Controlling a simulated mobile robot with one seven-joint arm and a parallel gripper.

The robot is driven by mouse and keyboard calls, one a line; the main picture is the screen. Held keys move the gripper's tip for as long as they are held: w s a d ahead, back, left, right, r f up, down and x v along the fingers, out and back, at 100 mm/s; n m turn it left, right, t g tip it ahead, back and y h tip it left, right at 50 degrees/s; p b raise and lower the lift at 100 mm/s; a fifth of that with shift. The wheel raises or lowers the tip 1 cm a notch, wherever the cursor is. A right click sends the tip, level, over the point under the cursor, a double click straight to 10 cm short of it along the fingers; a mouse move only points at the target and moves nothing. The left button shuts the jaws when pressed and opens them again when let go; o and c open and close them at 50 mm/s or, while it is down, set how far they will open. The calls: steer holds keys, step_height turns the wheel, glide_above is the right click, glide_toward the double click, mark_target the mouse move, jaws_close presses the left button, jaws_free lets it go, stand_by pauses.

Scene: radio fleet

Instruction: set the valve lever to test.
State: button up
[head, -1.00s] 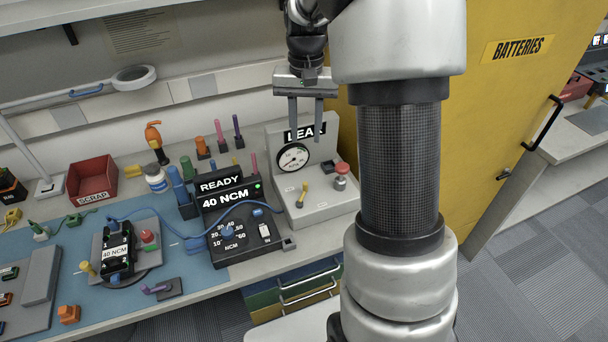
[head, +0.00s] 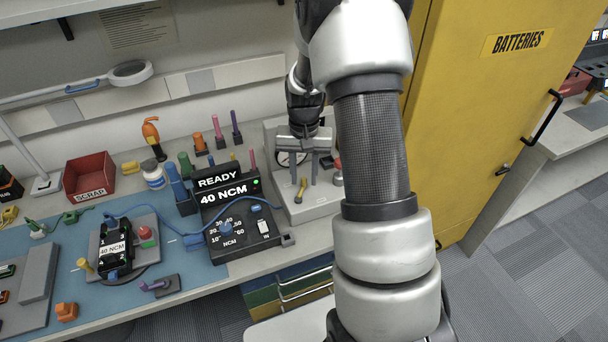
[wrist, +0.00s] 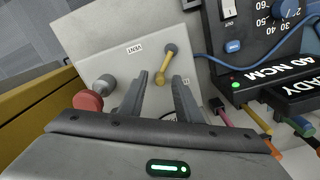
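The valve lever (head: 301,189) is a small yellow bar on the grey leak tester (head: 318,208). In the wrist view, the lever (wrist: 164,66) runs from a grey round end towards my gripper, between the lines of the two fingers. A VENT label (wrist: 134,48) lies to its left there. Another label right of the lever is mostly hidden by a finger, and I cannot read it. My gripper (head: 298,178) is open, fingers pointing down over the tester close to the lever. I cannot tell whether a finger touches it. My gripper also shows in the wrist view (wrist: 160,80).
A red knob (wrist: 88,100) and grey knob (wrist: 105,84) stand beside the lever. The READY 40 NCM torque unit (head: 236,222), with a blue cable, sits just left of the tester. The yellow batteries cabinet (head: 475,120) stands to the right.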

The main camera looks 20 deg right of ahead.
steer(key=shift+c, duration=0.3)
jaws_close()
steer(key=n, duration=0.1)
steer(key=a+n, duration=0.1)
steer(key=n, duration=0.1)
steer(key=shift+w+b, duration=0.35)
steer(key=shift+w+a+n, duration=0.1)
steer(key=shift+a+n, duration=0.2)
steer(key=shift+n, duration=0.5)
steer(key=shift+w+a+n, duration=0.1)
steer(key=shift+a+n, duration=0.2)
steer(key=shift+n, duration=0.5)
steer(key=shift+o, duration=0.3)
jaws_free()
